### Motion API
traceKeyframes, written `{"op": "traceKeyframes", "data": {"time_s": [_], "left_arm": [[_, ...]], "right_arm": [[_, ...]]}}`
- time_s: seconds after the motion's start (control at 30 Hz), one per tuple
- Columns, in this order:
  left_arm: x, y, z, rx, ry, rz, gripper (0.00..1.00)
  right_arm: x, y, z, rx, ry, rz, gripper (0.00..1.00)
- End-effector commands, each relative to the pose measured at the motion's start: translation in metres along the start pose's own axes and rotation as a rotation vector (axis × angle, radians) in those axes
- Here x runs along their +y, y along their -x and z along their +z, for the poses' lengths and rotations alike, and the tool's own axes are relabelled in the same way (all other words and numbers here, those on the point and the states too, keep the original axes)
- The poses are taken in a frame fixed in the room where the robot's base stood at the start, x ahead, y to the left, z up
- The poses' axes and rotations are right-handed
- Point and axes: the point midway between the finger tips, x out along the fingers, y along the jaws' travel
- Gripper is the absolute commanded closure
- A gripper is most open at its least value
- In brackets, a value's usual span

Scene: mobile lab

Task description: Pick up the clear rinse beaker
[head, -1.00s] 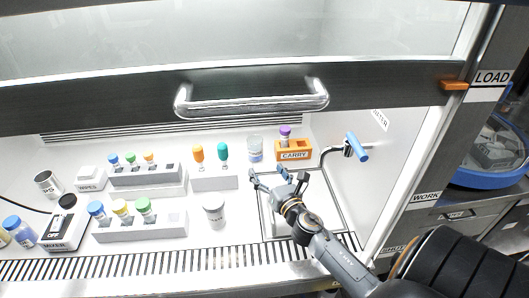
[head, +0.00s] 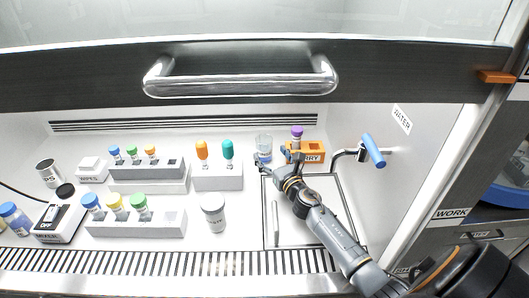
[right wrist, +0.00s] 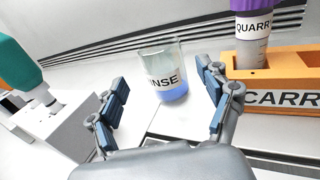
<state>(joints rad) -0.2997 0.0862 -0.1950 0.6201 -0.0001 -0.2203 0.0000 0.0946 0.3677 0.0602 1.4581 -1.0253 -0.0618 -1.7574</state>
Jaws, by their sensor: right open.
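The clear rinse beaker (head: 264,146) stands upright at the back of the cabinet, left of the orange carry block. My right gripper (head: 274,160) is just in front of the beaker. In the right wrist view its blue-padded fingers (right wrist: 170,100) are spread, with the beaker ahead between them and nothing gripped. My left gripper is not in view.
The orange carry block (head: 315,151) with a purple-capped tube is close on the right. The white rack (head: 218,180) with orange and teal items is on the left. A blue-handled tap (head: 372,150) is at the right wall. The sash handle (head: 240,85) hangs in front above.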

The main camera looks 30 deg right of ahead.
Motion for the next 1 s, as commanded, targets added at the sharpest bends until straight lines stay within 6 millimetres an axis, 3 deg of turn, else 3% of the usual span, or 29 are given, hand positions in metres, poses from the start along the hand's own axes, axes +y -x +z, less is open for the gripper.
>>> {"op": "traceKeyframes", "data": {"time_s": [0.3, 0.6, 0.9, 1.0], "left_arm": [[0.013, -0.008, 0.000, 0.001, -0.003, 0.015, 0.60], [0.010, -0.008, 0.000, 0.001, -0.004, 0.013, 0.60], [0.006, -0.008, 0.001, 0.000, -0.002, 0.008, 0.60], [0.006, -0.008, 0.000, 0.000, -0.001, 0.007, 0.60]], "right_arm": [[-0.004, -0.044, 0.002, -0.002, 0.000, 0.000, 0.21], [-0.004, -0.048, 0.003, -0.001, 0.000, 0.001, 0.21], [-0.004, -0.048, 0.003, -0.001, 0.000, 0.000, 0.81], [-0.004, -0.048, 0.003, -0.001, 0.000, 0.000, 0.81]]}}
